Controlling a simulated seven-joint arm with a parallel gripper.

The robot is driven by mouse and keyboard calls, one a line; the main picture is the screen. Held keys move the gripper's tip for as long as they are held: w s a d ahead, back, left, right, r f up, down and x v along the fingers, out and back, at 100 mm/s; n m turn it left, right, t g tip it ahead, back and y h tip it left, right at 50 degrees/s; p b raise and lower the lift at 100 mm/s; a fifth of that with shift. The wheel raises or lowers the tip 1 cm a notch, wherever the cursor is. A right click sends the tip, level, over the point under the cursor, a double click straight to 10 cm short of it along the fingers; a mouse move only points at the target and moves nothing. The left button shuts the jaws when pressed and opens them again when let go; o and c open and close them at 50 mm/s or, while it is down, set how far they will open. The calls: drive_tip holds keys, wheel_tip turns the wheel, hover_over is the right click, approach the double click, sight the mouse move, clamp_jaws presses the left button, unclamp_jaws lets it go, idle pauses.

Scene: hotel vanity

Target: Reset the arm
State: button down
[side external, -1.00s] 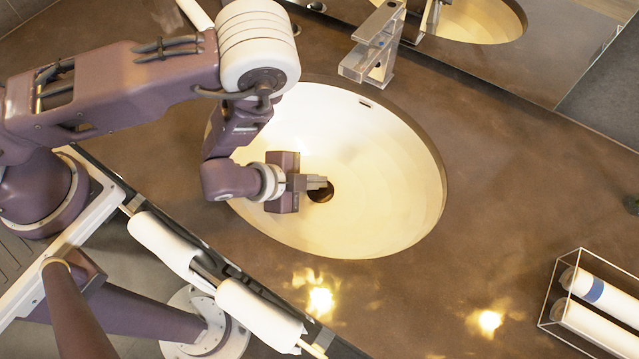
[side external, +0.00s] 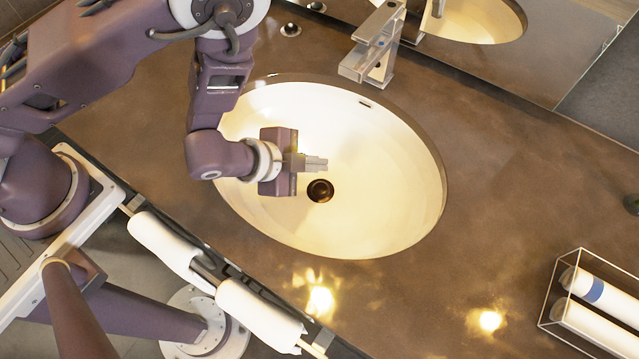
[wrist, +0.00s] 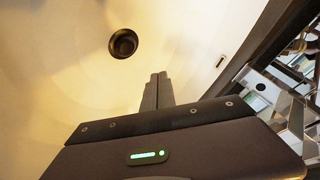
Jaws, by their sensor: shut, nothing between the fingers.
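My gripper (side external: 318,163) is over the oval cream sink basin (side external: 400,200) in the side external view. Its fingers are shut together with nothing between them and point to the right, above and a little up-picture of the dark drain hole (side external: 320,190). In the wrist view the shut fingers (wrist: 158,80) rise from the dark gripper body, with the drain (wrist: 123,43) to their upper left against the basin wall. My arm reaches in from the upper left.
A chrome faucet (side external: 370,55) stands at the basin's back edge, before a mirror (side external: 540,60). A clear box (side external: 548,312) with white rolled items sits at the right. White rolls (side external: 165,245) hang along the counter's front edge. The brown counter (side external: 500,190) right of the basin is clear.

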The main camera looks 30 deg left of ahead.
drive_tip(key=w+a+r+n+g+y, duration=0.1)
drive_tip(key=a+r+n, duration=0.35)
drive_tip(key=r, duration=0.65)
drive_tip(key=a+r+n+y, duration=0.1)
drive_tip(key=a+r+n, duration=0.4)
drive_tip(key=r, duration=0.6)
drive_tip(key=s+a+r+n, duration=0.1)
drive_tip(key=s+a+r, duration=0.2)
drive_tip(key=s, duration=0.3)
drive_tip(key=s+a+r+n+g+y, duration=0.1)
drive_tip(key=s+a+r+n, duration=0.1)
drive_tip(key=s, duration=0.4)
drive_tip(key=s+a+r+n, duration=0.1)
drive_tip(key=s+a+r, duration=0.3)
drive_tip(key=s, duration=0.3)
drive_tip(key=shift+a+r+g+y, duration=0.4)
drive_tip(key=shift+a, duration=0.05)
drive_tip(key=shift+w, duration=0.1)
